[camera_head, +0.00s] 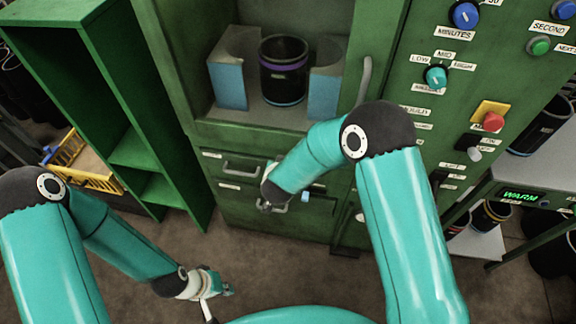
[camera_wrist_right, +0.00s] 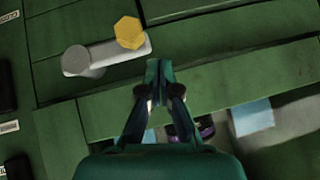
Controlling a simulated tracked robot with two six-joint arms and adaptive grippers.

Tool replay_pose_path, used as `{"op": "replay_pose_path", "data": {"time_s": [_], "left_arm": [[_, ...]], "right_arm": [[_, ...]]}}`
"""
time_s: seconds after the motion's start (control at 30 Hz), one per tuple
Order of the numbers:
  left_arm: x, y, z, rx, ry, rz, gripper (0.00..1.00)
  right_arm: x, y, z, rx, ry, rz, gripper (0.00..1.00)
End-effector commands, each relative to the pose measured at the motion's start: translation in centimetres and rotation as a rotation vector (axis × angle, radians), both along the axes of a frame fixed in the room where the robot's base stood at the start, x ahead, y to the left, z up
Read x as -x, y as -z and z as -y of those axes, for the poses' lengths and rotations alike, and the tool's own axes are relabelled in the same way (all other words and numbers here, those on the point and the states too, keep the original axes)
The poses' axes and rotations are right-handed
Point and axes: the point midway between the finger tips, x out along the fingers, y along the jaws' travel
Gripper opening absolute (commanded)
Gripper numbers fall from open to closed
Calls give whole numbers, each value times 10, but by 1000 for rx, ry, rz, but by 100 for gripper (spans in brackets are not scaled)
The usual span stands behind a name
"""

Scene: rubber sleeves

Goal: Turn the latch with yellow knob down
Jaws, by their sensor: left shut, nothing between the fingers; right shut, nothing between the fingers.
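The latch (camera_wrist_right: 105,57) shows in the right wrist view as a light grey bar on a green panel. A round grey disc sits at its left end and the yellow knob (camera_wrist_right: 130,33) at its upper right end. My right gripper (camera_wrist_right: 158,68) is shut and empty, with its tips just below and right of the knob in that view. I cannot tell whether they touch the latch. In the head view the latch cannot be made out. My right gripper (camera_head: 268,206) is small there, at the drawer fronts. My left gripper (camera_head: 221,291) is shut and empty, low over the floor.
A black sleeve with a purple band (camera_head: 284,72) stands between blue-faced blocks in the green machine's open compartment. Drawers (camera_head: 235,187) lie below. A control panel with a red button (camera_head: 493,122) is at right. An open green shelf (camera_head: 140,150) stands at left.

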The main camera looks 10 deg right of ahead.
Motion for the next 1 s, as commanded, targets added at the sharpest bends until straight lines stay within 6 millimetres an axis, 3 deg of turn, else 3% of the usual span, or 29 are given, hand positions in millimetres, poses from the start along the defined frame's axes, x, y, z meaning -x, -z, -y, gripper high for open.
{"op": "replay_pose_path", "data": {"time_s": [0.03,0.1,0.43,0.63,1.0], "left_arm": [[0,-17,0,0,0,0,0],[0,-2,0,0,0,1,0],[0,1,0,0,0,0,0],[0,1,0,0,0,0,0],[0,1,0,0,0,0,0]], "right_arm": [[0,-19,-3,0,-1,4,0],[11,-22,-12,-1,-6,6,0],[49,-66,-38,-1,-1,6,0],[58,-76,-44,0,0,4,0],[59,-77,-44,0,1,4,0]]}}
